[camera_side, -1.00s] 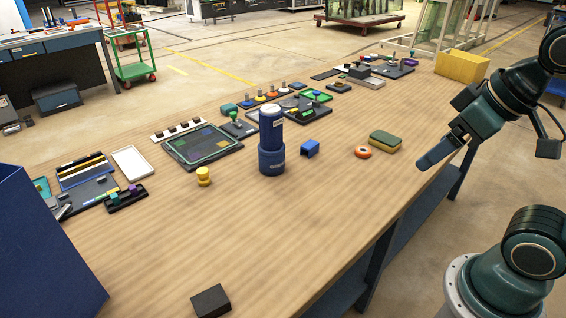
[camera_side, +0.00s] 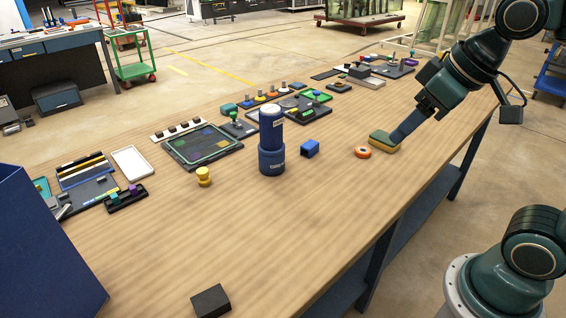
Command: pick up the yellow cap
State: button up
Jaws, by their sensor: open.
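The yellow cap (camera_side: 204,177) is a small stepped piece standing on the wooden table, left of the dark blue cylinder (camera_side: 271,140). Nothing touches it. My gripper (camera_side: 398,137) is at the right, far from the cap, with its blue fingers pointing down and left. The fingertips overlap the green and yellow sponge (camera_side: 385,141) in the picture; I cannot tell whether they touch it. The gripper is open, and I see nothing held in it. The gap between the fingers is hidden from this side.
An orange ring (camera_side: 363,152) and a blue block (camera_side: 310,149) lie between my gripper and the cylinder. A dark green-edged board (camera_side: 202,146) is behind the cap. A large blue bin (camera_side: 45,250) stands front left, and a black block (camera_side: 211,301) at the front. The table's middle front is clear.

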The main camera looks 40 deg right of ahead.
jog(key=w+a+f+n+y, duration=0.1)
jog(key=w+a+n, duration=0.15)
jog(key=w, duration=0.95)
jog(key=w+a+n+y, duration=0.1)
jog(key=w+a+n, duration=0.15)
jog(key=w, duration=0.85)
jog(key=n+g+y, duration=0.1)
jog(key=n+y, duration=0.1)
jog(key=n, duration=0.1)
send_near(205, 170)
jog(key=shift+v, duration=1.15)
jog(key=shift+w, duration=0.1)
jog(key=shift+x, duration=4.2)
jog(key=shift+x, duration=2.65)
